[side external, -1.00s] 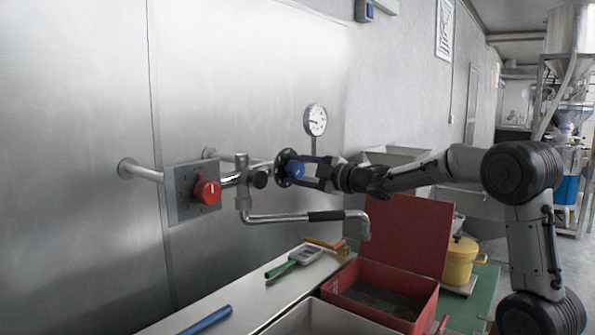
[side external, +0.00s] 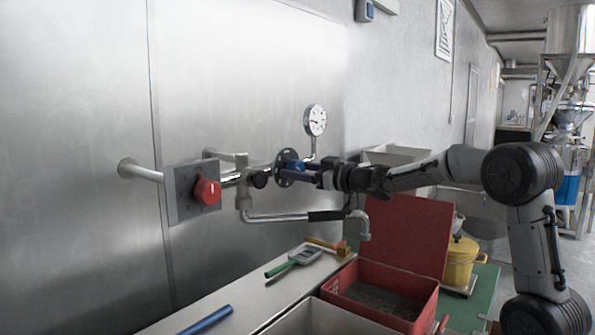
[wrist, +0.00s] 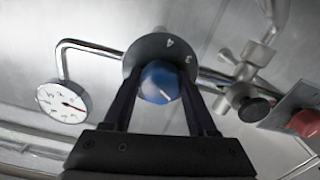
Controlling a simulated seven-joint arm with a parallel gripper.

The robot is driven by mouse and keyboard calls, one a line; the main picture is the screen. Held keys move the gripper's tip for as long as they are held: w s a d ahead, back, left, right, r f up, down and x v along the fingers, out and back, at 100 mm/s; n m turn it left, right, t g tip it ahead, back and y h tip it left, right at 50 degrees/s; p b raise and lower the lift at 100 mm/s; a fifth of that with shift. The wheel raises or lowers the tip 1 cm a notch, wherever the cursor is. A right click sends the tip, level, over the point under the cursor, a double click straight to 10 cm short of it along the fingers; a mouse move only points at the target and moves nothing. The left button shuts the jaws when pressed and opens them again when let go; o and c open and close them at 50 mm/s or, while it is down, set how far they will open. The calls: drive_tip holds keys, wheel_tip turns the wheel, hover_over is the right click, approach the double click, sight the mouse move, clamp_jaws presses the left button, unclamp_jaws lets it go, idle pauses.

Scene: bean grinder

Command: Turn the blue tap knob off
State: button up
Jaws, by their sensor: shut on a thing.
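The blue tap knob (side external: 293,165) sits on a dark round dial plate (side external: 281,178) on the wall pipe. In the wrist view the blue knob (wrist: 160,82) has a white pointer line aimed to the lower right, and the dial plate (wrist: 150,48) shows the numbers 4 and 3. My gripper (side external: 307,170) reaches in from the right and is shut on the knob. In the wrist view the fingers of my gripper (wrist: 158,95) stand on either side of the knob. The fingers partly hide the knob in the side view.
A red knob (side external: 207,191) on a grey plate and a black-gripped spout (side external: 325,216) are nearby. A pressure gauge (side external: 315,120) stands just above the blue knob. Below are a red open box (side external: 385,295), a counter (side external: 255,300) with tools and a yellow pot (side external: 461,262).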

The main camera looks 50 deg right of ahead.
drive_tip(key=m, duration=0.5)
drive_tip(key=shift+m, duration=0.3)
drive_tip(key=m, duration=0.5)
drive_tip(key=shift+m, duration=0.4)
drive_tip(key=o, duration=1.4)
drive_tip(key=shift+c, duration=0.2)
drive_tip(key=shift+s, duration=0.1)
drive_tip(key=s, duration=1.3)
drive_tip(key=shift+s, duration=0.3)
